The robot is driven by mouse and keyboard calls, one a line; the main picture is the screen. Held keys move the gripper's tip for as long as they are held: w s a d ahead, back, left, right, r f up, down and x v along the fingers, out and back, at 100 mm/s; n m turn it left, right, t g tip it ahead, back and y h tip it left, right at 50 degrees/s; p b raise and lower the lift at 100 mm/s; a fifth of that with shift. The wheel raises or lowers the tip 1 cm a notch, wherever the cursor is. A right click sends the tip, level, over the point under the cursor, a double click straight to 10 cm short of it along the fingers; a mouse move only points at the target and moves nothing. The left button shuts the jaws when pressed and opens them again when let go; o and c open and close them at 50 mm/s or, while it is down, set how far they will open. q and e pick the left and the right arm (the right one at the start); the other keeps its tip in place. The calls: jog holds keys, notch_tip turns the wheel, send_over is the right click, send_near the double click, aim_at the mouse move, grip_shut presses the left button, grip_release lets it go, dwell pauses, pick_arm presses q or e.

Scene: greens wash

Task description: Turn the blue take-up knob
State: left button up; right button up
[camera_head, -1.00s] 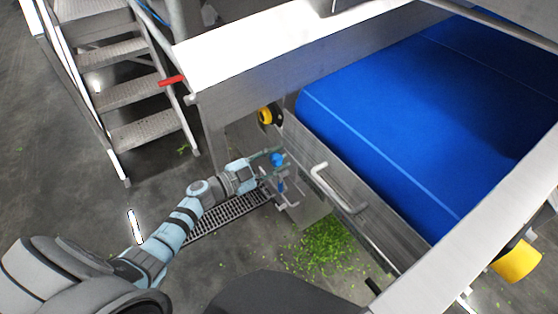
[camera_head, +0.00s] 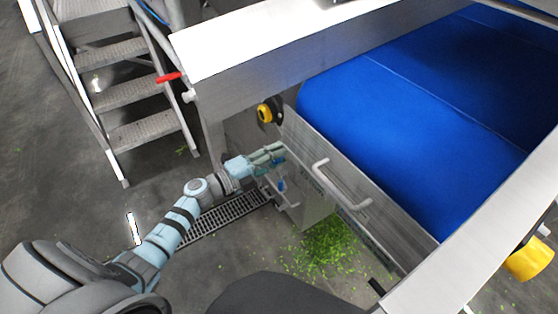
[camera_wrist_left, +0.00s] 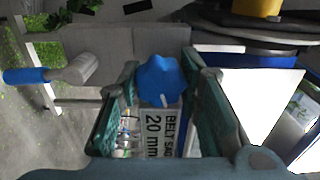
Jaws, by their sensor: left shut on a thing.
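The blue take-up knob (camera_wrist_left: 162,82) is a lobed blue knob with a small white mark, between the two teal fingers in the left wrist view. My left gripper (camera_head: 274,153) reaches in from the left to the machine's side in the head view and is shut on the knob; it also shows in the wrist view (camera_wrist_left: 164,75). In the head view the fingers mostly hide the knob. A label reading "BELT SAG 20 mm" (camera_wrist_left: 160,132) sits beside the knob, between the fingers. My right gripper is in neither view.
A lever with a blue grip (camera_wrist_left: 28,76) lies left of the knob in the wrist view. A bar handle (camera_head: 340,185) sticks out from the machine's side. The wide blue belt (camera_head: 400,130) lies above. Greens (camera_head: 330,245) cover floor beside a drain grate (camera_head: 225,215).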

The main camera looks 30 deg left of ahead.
pick_arm(q)
jog(key=m+b, duration=0.1)
jog(key=m, duration=0.1)
jog(key=m+b, duration=0.1)
jog(key=m, duration=0.1)
jog(key=f+m, duration=0.1)
jog(key=m, duration=0.1)
jog(key=shift+s+m+b, duration=0.15)
jog(key=shift+m+b, duration=0.15)
jog(key=shift+b, duration=0.1)
jog(key=m+b, duration=0.1)
jog(key=m, duration=0.2)
jog(key=shift+r+b, duration=0.1)
jog(key=shift+b, duration=0.2)
jog(key=shift+m+b, duration=0.45)
jog(key=shift+m, duration=0.55)
jog(key=shift+r, duration=0.15)
jog(key=o, duration=1.2)
jog(key=shift+r, duration=0.15)
jog(key=shift+c, duration=0.2)
jog(key=v, duration=1.2)
